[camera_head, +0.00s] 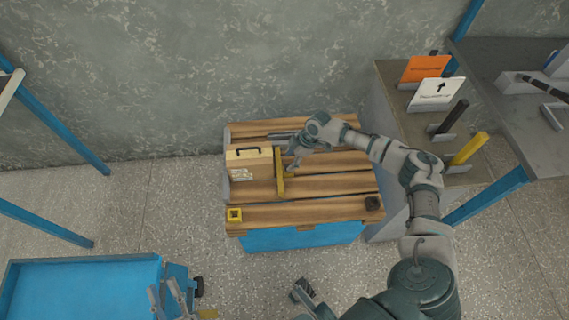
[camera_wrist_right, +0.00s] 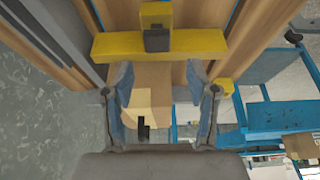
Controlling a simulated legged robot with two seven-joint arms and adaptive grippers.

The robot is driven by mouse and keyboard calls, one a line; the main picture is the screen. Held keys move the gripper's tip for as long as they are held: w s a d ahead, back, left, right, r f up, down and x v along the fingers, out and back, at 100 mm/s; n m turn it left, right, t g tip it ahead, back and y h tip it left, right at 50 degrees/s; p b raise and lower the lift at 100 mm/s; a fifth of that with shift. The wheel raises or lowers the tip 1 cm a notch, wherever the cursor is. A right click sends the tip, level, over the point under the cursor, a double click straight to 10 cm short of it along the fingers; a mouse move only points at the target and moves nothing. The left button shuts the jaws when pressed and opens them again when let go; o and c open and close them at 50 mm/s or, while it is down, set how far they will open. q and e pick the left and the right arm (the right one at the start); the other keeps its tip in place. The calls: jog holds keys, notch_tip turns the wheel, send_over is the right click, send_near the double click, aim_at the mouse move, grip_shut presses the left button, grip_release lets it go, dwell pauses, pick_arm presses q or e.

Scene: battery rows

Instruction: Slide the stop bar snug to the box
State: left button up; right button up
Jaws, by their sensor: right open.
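A tan box (camera_head: 240,161) with a dark handle and a white label stands on the left of a wooden slatted top. The yellow stop bar (camera_head: 280,182) lies along its right side, very close; I cannot tell whether they touch. The bar (camera_wrist_right: 108,47) crosses the right wrist view, with a dark block at its middle. The box (camera_wrist_right: 153,104) shows between my right fingers there. My right gripper (camera_head: 291,166) is at the bar, open, its fingertips (camera_wrist_right: 159,68) apart beside the bar's edge. My left gripper (camera_head: 167,290) is low at the bottom left, fingers apart, away from the box.
The slatted top (camera_head: 335,185) has bare boards on the right. A grey bench (camera_head: 395,80) with signs and upright bars stands at right. A blue cart (camera_head: 80,285) is at bottom left.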

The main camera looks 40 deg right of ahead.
aim_at(287, 167)
jog(key=x, duration=0.3)
jog(key=shift+d+f+b, duration=0.2)
jog(key=shift+f+b, duration=0.2)
jog(key=shift+f, duration=0.05)
jog(key=shift+w+d+f, duration=0.1)
jog(key=shift+d+f, duration=0.2)
jog(key=shift+d, duration=0.1)
jog(key=shift+a+r, duration=0.15)
jog(key=shift+a, duration=0.15)
jog(key=shift+c, duration=1)
jog(key=shift+a, duration=0.2)
jog(key=c, duration=0.4)
jog(key=shift+a, duration=0.1)
grip_shut()
jog(key=shift+d, duration=0.25)
jog(key=shift+s+d, duration=0.25)
jog(key=shift+d, duration=0.05)
jog(key=shift+s+d+p, duration=0.1)
jog(key=shift+d+p, duration=0.1)
jog(key=shift+p, duration=0.15)
pick_arm(q)
jog(key=shift+s+d+r+t, duration=0.4)
jog(key=shift+s+r+t, duration=0.05)
jog(key=shift+r+t, duration=0.15)
